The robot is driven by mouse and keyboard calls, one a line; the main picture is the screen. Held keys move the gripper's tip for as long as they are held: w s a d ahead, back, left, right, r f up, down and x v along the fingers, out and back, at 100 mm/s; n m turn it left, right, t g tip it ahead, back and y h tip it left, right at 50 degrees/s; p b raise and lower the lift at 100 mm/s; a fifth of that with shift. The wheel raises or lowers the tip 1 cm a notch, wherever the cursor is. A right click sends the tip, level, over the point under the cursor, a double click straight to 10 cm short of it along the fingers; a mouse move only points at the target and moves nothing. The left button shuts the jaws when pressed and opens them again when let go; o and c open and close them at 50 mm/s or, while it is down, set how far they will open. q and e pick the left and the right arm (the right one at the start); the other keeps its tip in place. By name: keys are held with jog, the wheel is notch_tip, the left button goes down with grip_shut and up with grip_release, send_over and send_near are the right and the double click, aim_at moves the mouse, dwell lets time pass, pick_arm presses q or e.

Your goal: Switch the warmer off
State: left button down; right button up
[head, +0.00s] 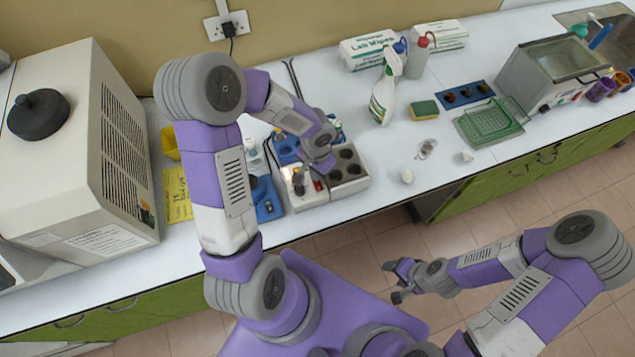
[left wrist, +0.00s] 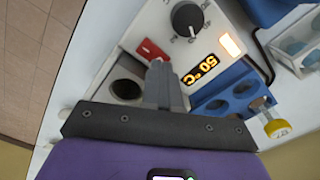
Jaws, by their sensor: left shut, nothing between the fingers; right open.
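The warmer (head: 350,186) is a white box with dark round wells, near the bench's front edge in the head view. In the left wrist view its front panel (left wrist: 160,25) carries a red switch (left wrist: 150,50), a black dial (left wrist: 187,19), a display (left wrist: 201,69) reading 50 °C and a lit orange-white lamp (left wrist: 231,44). My left gripper (head: 318,176) is over the panel. In the left wrist view its shut fingertips (left wrist: 157,64) are right at the red switch; I cannot tell whether they touch it. My right gripper (head: 394,282) is open and empty, away from the bench.
Blue racks (head: 267,200) stand left of the warmer, one with a yellow-capped vial (left wrist: 277,128) close to the left gripper. A spray bottle (head: 385,88), sponge (head: 424,109) and green rack (head: 487,124) are to the right. A large machine (head: 85,150) fills the left.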

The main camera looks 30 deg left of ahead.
pick_arm(q)
jog(key=shift+f+b, duration=0.9)
jog(key=shift+b, duration=0.1)
dwell(0.6)
jog(key=shift+r+p, duration=2.7)
jog(key=shift+r, duration=0.85)
